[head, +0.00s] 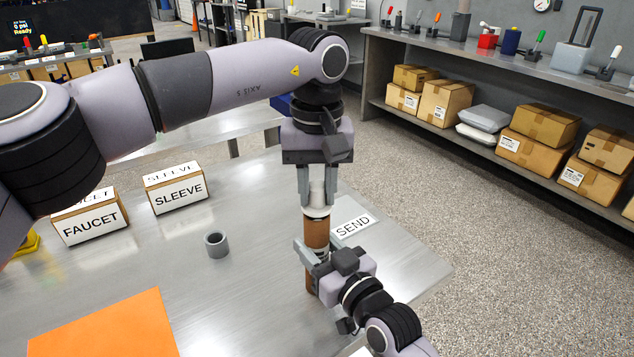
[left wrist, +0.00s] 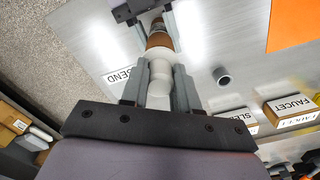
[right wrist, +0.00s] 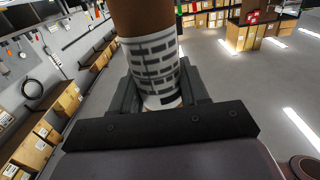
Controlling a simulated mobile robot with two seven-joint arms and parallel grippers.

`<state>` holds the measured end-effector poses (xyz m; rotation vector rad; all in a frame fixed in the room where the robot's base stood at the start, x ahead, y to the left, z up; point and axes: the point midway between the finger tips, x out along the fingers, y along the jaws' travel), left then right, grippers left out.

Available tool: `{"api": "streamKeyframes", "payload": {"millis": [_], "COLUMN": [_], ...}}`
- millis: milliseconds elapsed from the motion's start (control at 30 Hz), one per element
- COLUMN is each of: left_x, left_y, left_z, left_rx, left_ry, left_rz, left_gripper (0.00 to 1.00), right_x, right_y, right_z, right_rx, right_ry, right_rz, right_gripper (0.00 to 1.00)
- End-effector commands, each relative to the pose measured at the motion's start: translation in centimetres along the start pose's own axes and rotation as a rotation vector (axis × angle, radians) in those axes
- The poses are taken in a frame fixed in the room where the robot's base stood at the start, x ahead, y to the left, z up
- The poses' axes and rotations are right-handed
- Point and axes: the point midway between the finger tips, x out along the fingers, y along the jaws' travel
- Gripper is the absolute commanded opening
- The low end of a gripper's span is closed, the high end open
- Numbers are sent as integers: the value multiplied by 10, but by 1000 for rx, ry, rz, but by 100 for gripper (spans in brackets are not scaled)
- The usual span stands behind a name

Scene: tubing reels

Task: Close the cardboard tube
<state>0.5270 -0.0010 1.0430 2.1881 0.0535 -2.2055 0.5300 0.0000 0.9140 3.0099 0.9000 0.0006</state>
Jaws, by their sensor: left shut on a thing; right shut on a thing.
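The brown cardboard tube (head: 316,234) stands upright over the table near the SEND label. My right gripper (head: 318,258) is shut around its lower part, on a white band with dark print; the tube (right wrist: 150,62) rises from between its fingers in the right wrist view. A white cap (head: 316,208) sits at the tube's top end. My left gripper (head: 317,188) is above, pointing down, shut on the cap's narrower upper part. In the left wrist view the white cap (left wrist: 160,75) is between the fingers, in line with the tube. I cannot tell how deep the cap sits.
A grey ring (head: 216,245) stands alone on the steel table (head: 270,300). FAUCET (head: 90,221) and SLEEVE (head: 177,190) boxes stand at the left. An orange sheet (head: 105,328) lies at the front left. The SEND label (head: 354,226) lies just right of the tube.

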Motion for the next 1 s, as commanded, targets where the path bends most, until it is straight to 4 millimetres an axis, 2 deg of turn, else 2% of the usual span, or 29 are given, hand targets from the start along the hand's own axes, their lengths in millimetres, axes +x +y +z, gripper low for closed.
{"api": "streamKeyframes", "payload": {"millis": [367,967,1000], "left_x": [0,13,13], "left_y": [0,0,0], "left_z": [0,0,0], "left_rx": [0,0,0], "left_ry": [0,0,0], "left_rz": [0,0,0], "left_gripper": [0,0,36], "right_x": [0,0,0], "right_y": [0,0,0], "right_z": [1,1,1], "right_rx": [0,0,0], "right_ry": [-2,-2,-2], "right_rz": [0,0,0], "right_gripper": [0,0,0]}}
